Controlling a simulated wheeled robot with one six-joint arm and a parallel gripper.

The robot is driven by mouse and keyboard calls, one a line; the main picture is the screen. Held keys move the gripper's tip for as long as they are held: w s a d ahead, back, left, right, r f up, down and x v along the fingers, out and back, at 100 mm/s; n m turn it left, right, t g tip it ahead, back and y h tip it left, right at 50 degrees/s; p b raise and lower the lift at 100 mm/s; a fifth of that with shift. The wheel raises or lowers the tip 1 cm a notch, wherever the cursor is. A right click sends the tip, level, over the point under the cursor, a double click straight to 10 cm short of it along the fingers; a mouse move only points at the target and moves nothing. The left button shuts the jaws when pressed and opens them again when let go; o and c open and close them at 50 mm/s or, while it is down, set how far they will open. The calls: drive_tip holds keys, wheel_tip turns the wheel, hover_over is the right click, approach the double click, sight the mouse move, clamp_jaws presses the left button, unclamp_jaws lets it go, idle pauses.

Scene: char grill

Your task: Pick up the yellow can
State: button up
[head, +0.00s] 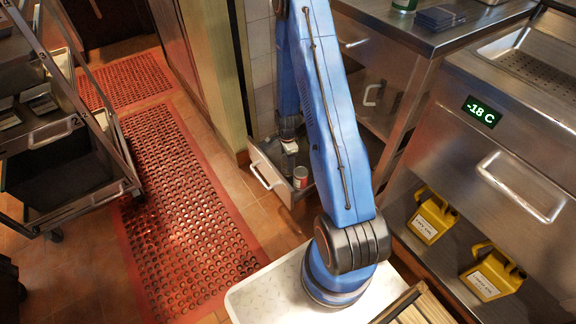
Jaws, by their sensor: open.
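My blue arm reaches down to a low open drawer (270,176) beside the tiled wall. My gripper (289,147) is small in the head view, open, above the inside of the drawer. A small can (301,178) with a reddish and pale label stands upright in the drawer, just below and right of the gripper. I cannot make out a clearly yellow can in the drawer; my arm hides part of its right side. Two yellow jugs with handles and white labels stand on the low shelf at the right, one farther back (432,216) and one nearer (492,273).
A steel counter with drawers (405,45) and a unit reading -18 C (481,111) stand at the right. A wheeled rack (75,130) stands at the left. Red perforated mats (180,200) cover the floor between, which is otherwise free.

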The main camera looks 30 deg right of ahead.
drive_tip(key=shift+w+d+f, duration=0.1)
drive_tip(key=shift+f, duration=1.75)
drive_tip(key=c, duration=1.1)
drive_tip(key=shift+r, duration=0.1)
